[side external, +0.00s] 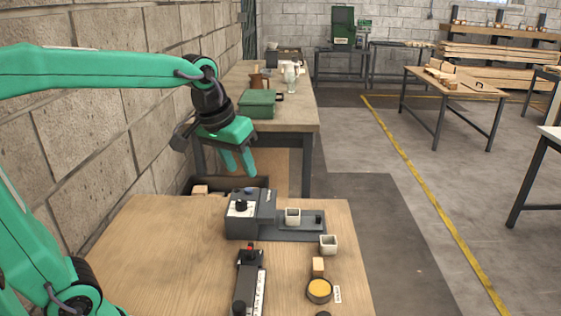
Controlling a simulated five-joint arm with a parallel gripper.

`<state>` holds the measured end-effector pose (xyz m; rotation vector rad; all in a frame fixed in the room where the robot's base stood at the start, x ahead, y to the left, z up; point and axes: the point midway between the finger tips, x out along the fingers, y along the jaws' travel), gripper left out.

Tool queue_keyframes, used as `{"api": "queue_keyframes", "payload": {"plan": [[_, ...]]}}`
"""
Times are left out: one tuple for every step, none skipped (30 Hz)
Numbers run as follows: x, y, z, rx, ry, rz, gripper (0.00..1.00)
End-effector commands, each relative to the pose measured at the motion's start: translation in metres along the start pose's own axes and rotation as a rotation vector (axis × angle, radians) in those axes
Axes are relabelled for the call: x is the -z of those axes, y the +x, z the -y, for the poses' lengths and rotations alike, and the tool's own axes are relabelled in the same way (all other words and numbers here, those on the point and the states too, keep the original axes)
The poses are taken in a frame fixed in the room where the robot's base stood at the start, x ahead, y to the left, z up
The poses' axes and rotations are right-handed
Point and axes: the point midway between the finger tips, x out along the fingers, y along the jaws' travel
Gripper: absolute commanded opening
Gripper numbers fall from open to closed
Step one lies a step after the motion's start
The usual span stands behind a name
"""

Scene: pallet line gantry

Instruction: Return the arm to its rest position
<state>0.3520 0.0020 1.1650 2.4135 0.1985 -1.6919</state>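The lower part of my arm is cut off by the picture's left and bottom edges.
A grey machine (250,222) with a white cup (292,215) stands on the table. Another white cup (328,244), a wooden block (318,266) and a round yellow-topped piece (319,290) are at the right. A block wall (90,150) runs along the left.

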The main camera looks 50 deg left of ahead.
Motion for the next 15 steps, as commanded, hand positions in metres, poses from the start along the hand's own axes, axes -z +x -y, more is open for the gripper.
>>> {"api": "queue_keyframes", "payload": {"plan": [[-0.011,-0.004,0.002,-0.003,0.018,-0.014,0.38],[-0.017,-0.005,0.004,-0.005,0.027,-0.020,0.38],[-0.025,-0.007,0.005,-0.007,0.041,-0.029,0.38],[-0.031,-0.008,0.007,-0.008,0.052,-0.035,0.38],[-0.037,-0.009,0.008,-0.009,0.062,-0.041,0.38],[-0.045,-0.010,0.010,-0.010,0.076,-0.050,0.38],[-0.052,-0.010,0.011,-0.011,0.087,-0.056,0.38],[-0.058,-0.010,0.012,-0.013,0.096,-0.063,0.38],[-0.066,-0.011,0.014,-0.014,0.111,-0.071,0.38],[-0.072,-0.011,0.015,-0.014,0.121,-0.077,0.38],[-0.078,-0.010,0.017,-0.015,0.131,-0.084,0.38],[-0.086,-0.010,0.018,-0.016,0.145,-0.092,0.38],[-0.091,-0.009,0.019,-0.017,0.155,-0.099,0.38],[-0.097,-0.008,0.021,-0.017,0.164,-0.105,0.38],[-0.104,-0.007,0.022,-0.018,0.177,-0.111,0.38]]}}
